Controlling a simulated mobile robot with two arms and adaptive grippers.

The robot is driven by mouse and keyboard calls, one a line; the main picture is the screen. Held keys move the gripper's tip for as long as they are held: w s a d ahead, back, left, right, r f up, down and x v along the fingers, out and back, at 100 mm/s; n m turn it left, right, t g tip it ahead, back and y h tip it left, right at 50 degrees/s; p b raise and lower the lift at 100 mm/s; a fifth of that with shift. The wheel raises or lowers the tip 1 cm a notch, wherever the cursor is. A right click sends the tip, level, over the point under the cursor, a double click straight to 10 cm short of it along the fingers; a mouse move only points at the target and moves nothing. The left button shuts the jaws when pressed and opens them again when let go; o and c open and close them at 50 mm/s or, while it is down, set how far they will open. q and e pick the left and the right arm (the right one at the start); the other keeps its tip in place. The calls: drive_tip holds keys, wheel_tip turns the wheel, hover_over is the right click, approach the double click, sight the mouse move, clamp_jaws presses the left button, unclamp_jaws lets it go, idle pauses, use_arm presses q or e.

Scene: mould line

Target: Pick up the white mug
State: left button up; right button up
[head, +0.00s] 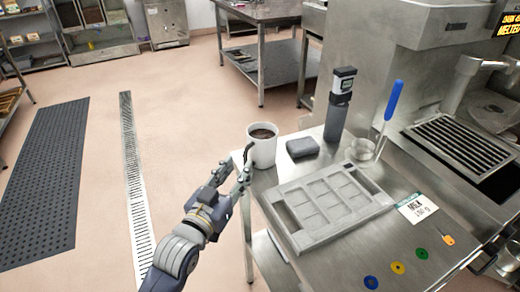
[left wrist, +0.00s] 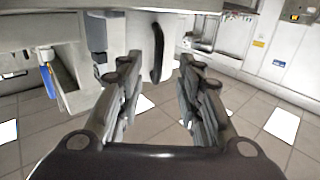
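The white mug (head: 262,151) stands upright near the left corner of the steel table and holds something dark. Its dark handle (head: 249,153) points toward my left gripper (head: 235,173). The left gripper is open and empty, just short of the mug at the table's edge. In the left wrist view the black handle (left wrist: 157,53) shows ahead, between the two spread fingers of the gripper (left wrist: 158,82), with the pale mug body behind it. I cannot tell whether a finger touches the handle. My right gripper is in neither view.
On the steel table, a grey block (head: 302,147) and a dark upright device (head: 340,105) stand right of the mug. Open floor lies left.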

sight(245, 162)
use_arm(q)
drive_tip(key=x, duration=0.4)
drive_tip(key=shift+w+d+f+p, duration=0.1)
drive_tip(key=shift+d+f+p, duration=0.15)
drive_tip(key=shift+f+p, duration=0.1)
drive_tip(key=shift+w+d+f, duration=0.1)
drive_tip(key=shift+w+d, duration=0.15)
drive_tip(key=shift+w, duration=0.2)
clamp_jaws()
drive_tip(key=shift+r, duration=0.2)
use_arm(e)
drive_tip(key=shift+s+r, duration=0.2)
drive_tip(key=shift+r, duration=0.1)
